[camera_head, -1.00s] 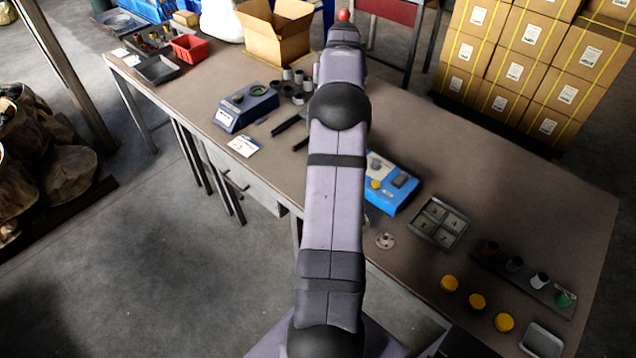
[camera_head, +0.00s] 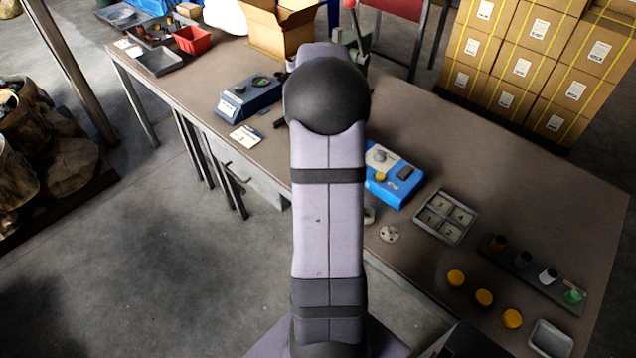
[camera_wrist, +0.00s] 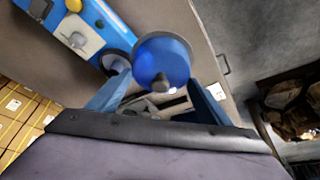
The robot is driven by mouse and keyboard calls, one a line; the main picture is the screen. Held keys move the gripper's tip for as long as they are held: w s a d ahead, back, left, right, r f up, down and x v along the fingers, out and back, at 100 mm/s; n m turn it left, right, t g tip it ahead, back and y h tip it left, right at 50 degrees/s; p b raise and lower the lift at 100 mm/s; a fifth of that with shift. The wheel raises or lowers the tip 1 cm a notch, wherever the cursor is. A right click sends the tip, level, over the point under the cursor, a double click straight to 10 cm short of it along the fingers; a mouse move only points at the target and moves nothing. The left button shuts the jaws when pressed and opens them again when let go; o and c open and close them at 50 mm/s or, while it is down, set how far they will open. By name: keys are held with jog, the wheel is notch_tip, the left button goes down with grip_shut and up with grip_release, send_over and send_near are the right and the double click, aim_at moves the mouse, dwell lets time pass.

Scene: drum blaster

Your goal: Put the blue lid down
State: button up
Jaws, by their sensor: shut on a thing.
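The blue lid (camera_wrist: 162,58), round with a dark grey knob and rim, is at the centre of the wrist view. My gripper (camera_wrist: 158,92) has a blue finger on either side of the lid and is shut on it. The exact contact points are hard to see. The lid is beside a blue machine (camera_wrist: 112,32), over the table top; I cannot tell its height above the table. In the head view my arm hides both the gripper and the lid.
The blue machine (camera_head: 390,180) stands on the table (camera_head: 490,180). A compartment tray (camera_head: 444,218), a strip of small cups (camera_head: 530,274) and several yellow caps (camera_head: 484,298) lie to the right. A blue-grey device (camera_head: 247,100) stands to the left. Bare table lies beyond the compartment tray.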

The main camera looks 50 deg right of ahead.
jog(key=shift+m, duration=0.4)
jog(key=f, duration=0.1)
jog(key=s+a+f, duration=0.1)
jog(key=s+f, duration=0.1)
jog(key=shift+a+f, duration=0.2)
jog(key=shift+f, duration=0.15)
jog(key=shift+w+d+r+m+g, duration=0.3)
jog(key=shift+w+d+m, duration=0.1)
jog(key=shift+w+d, duration=0.2)
jog(key=shift+a+f+p, duration=0.1)
jog(key=shift+f+p, duration=0.6)
jog(key=shift+f, duration=4.35)
jog(key=shift+f, duration=0.2)
jog(key=o, duration=1.1)
